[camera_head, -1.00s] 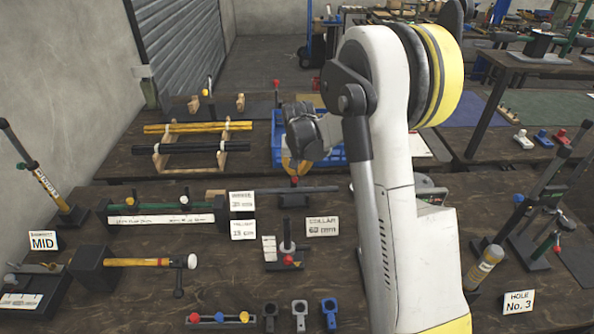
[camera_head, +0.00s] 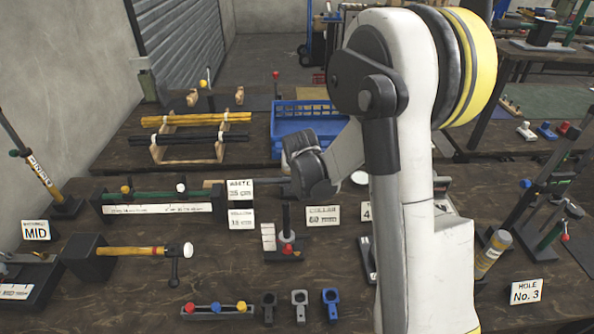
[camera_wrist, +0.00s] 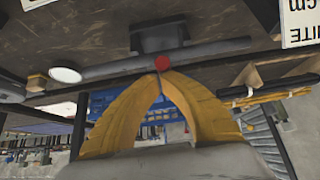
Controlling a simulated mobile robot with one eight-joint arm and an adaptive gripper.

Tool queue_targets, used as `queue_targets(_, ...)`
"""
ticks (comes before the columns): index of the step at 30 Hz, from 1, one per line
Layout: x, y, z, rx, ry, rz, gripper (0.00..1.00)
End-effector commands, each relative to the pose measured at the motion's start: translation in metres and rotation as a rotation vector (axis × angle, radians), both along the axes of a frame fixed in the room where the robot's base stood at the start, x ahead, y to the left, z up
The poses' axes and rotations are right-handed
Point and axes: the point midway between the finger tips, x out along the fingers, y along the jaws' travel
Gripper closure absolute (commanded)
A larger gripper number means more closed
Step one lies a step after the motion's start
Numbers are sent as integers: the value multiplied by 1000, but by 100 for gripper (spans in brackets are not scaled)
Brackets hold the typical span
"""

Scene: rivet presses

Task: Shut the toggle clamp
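In the wrist view a red knob (camera_wrist: 162,62) stands before a dark block (camera_wrist: 160,38), with a long grey bar (camera_wrist: 108,68) running crosswise there. I cannot tell for sure that this is the toggle clamp. My gripper (camera_wrist: 164,75) has its yellow fingers converged, tips together right at the red knob; whether they touch it is unclear. In the head view my wrist hides the fingers and the knob; part of the grey bar (camera_head: 270,182) shows at its left.
A blue crate (camera_head: 288,143) stands behind my wrist. In front are a small post fixture (camera_head: 286,238), label cards (camera_head: 240,189) and a rack with coloured knobs (camera_head: 217,310). Lever fixtures (camera_head: 555,215) crowd the right. Some bare tabletop shows at front left.

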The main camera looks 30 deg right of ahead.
Motion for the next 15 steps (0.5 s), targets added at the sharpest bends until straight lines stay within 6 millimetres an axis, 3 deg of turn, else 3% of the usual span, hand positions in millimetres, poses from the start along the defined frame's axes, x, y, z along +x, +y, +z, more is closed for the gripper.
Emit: queue_targets(15, -3, 1, -9, 2, 5, 0, 100)
